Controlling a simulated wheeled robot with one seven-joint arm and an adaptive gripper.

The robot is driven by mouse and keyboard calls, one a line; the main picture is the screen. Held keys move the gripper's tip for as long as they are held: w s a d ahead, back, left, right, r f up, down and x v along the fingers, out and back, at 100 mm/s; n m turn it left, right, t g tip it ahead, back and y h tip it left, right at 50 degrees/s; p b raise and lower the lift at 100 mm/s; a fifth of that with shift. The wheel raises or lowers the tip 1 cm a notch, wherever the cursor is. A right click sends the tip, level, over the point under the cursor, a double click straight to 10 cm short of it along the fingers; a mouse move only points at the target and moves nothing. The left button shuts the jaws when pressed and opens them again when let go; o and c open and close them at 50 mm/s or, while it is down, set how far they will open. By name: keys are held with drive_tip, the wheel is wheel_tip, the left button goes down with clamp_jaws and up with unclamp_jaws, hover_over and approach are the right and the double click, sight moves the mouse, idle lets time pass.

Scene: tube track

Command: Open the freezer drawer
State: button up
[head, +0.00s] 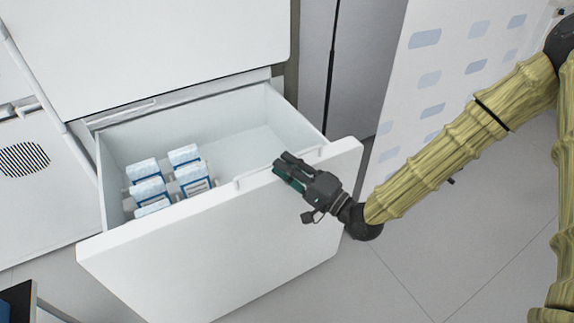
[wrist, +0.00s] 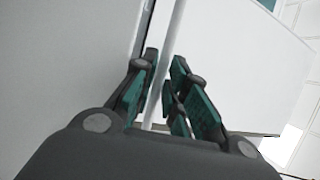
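The white freezer drawer (head: 225,234) stands pulled well out from the cabinet in the head view. Its front and pale inner walls show. A thin white handle bar (head: 247,181) runs along the drawer front's top edge. My gripper (head: 283,167) is at the right part of this bar. In the wrist view the handle bar (wrist: 173,38) passes between the dark, green-padded fingers of my gripper (wrist: 165,65), which look closed on it. Full contact on both sides is hard to see.
Several blue and white boxes (head: 187,157) stand in the drawer's left part; its right part is empty. A white cabinet front (head: 150,45) is above. A white panel with blue patches (head: 440,75) stands at right. Grey floor (head: 420,235) is clear right of the drawer.

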idle(0.3)
drive_tip(key=v, duration=1.2)
drive_tip(key=shift+f, duration=0.1)
drive_tip(key=s+d+f+n+g+h, duration=0.1)
drive_tip(key=s+d+f+g+h, duration=0.15)
drive_tip(key=f, duration=0.55)
drive_tip(key=s+d+f+g+h, duration=0.1)
drive_tip(key=s+f+h, duration=0.25)
drive_tip(key=f, duration=0.45)
drive_tip(key=s+d+f+n+g+h, duration=0.1)
drive_tip(key=s+f+h, duration=0.15)
drive_tip(key=f, duration=0.65)
drive_tip(key=s+d+f+n+g+h, duration=0.2)
drive_tip(key=s+d+f+g+h, duration=0.15)
drive_tip(key=s+d+f, duration=0.35)
drive_tip(key=s+d+f+n+g+h, duration=0.1)
drive_tip(key=s+d+f+g+h, duration=0.2)
drive_tip(key=s+d+h, duration=0.45)
wheel_tip(320, 180, up, 21)
drive_tip(key=s+a+y+p, duration=0.1)
drive_tip(key=y+p, duration=0.1)
drive_tip(key=p, duration=1.8)
drive_tip(key=shift+s+a+f+y, duration=0.15)
drive_tip(key=shift+s+a+y, duration=0.2)
